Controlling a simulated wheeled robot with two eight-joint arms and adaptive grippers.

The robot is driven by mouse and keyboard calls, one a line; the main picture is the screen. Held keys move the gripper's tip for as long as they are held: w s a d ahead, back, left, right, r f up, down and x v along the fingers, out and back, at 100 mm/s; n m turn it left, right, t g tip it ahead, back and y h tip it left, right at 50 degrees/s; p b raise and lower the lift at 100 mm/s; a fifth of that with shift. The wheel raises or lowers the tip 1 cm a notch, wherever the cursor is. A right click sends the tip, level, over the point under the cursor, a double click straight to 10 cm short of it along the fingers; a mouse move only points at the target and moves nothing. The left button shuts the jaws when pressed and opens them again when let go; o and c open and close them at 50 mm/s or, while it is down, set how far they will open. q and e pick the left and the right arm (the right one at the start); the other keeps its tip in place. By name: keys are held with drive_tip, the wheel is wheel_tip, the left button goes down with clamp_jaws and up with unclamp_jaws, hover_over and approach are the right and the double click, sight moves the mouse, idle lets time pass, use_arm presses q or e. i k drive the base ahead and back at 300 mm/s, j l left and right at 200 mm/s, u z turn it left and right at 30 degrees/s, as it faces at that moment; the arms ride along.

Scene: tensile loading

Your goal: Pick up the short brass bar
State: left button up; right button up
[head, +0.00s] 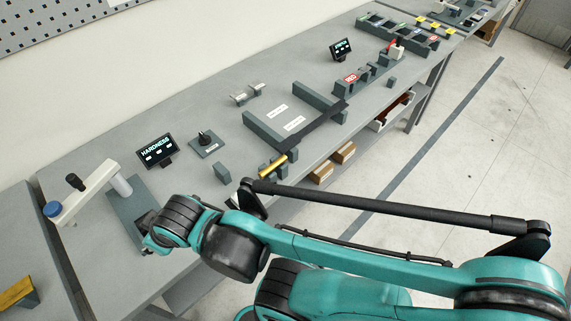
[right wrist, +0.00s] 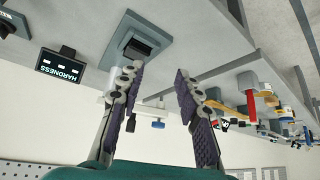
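A short brass-coloured bar (head: 272,166) lies near the front edge of the bench in the head view, by small dark grey blocks. Another brass-coloured piece (head: 16,293) sits at the far lower left. My right arm comes in from the right, and its hand hangs over the hardness station, left of the bar. In the right wrist view my right gripper (right wrist: 158,85) is open, with nothing between its fingers. The left gripper is not in view.
The hardness tester (head: 82,196) with its blue knob stands on a grey-green plate (head: 122,205) at the left. A HARDNESS display (head: 157,150) and a black dial (head: 206,140) stand behind. Dark grey rails (head: 268,132) and a red-labelled rack (head: 352,78) stand farther right.

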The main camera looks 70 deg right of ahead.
sight(266, 171)
drive_tip(key=z, duration=2.1)
drive_tip(key=i+l+z, duration=0.3)
drive_tip(key=z, duration=0.15)
drive_tip(key=i+j, duration=0.05)
drive_tip(key=i, duration=0.05)
